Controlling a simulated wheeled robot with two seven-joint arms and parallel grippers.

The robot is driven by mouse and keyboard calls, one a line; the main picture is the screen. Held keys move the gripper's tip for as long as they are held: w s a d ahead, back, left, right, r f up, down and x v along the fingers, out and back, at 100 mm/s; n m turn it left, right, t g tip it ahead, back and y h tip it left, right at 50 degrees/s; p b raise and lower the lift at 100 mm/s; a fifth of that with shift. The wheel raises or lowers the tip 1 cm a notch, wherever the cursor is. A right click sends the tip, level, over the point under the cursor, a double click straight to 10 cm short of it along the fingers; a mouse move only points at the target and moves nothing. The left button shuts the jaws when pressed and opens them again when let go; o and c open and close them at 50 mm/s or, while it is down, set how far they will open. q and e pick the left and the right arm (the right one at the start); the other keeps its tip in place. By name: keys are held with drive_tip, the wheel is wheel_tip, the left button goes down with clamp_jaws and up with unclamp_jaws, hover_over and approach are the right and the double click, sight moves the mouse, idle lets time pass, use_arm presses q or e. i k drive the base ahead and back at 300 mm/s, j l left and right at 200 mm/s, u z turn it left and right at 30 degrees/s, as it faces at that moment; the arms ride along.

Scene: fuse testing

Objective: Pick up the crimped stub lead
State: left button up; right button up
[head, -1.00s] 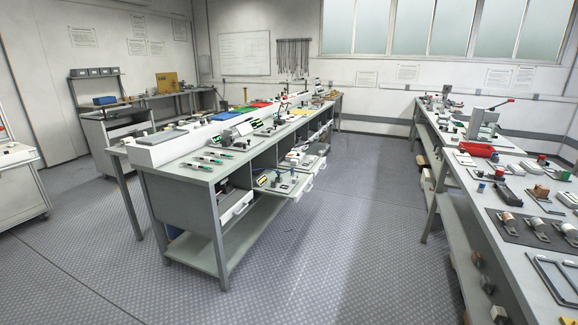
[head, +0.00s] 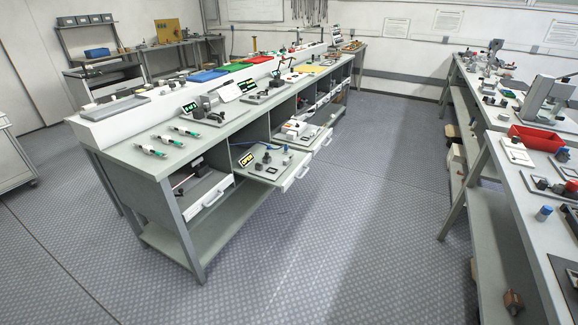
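I cannot make out a crimped stub lead for certain at this distance. Several small green-and-white lead-like pieces (head: 167,140) lie in a row on the near end of the left workbench (head: 120,152). Each has a light end and a green part; which of them, if any, is crimped is too small to tell. Neither of my grippers shows in the head view.
Open drawers (head: 290,180) with small devices stick out from the left bench into the aisle. The right bench (head: 495,190) carries a red bin (head: 536,137) and several fixtures. The floor (head: 350,215) between the benches is clear.

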sight(287, 161)
drive_tip(key=i+l, duration=0.25)
drive_tip(key=i, duration=0.15)
drive_tip(key=i+l, duration=0.2)
drive_tip(key=i, duration=0.2)
drive_tip(key=i+l+z, duration=0.1)
drive_tip(key=i+l, duration=0.15)
drive_tip(key=i, duration=0.15)
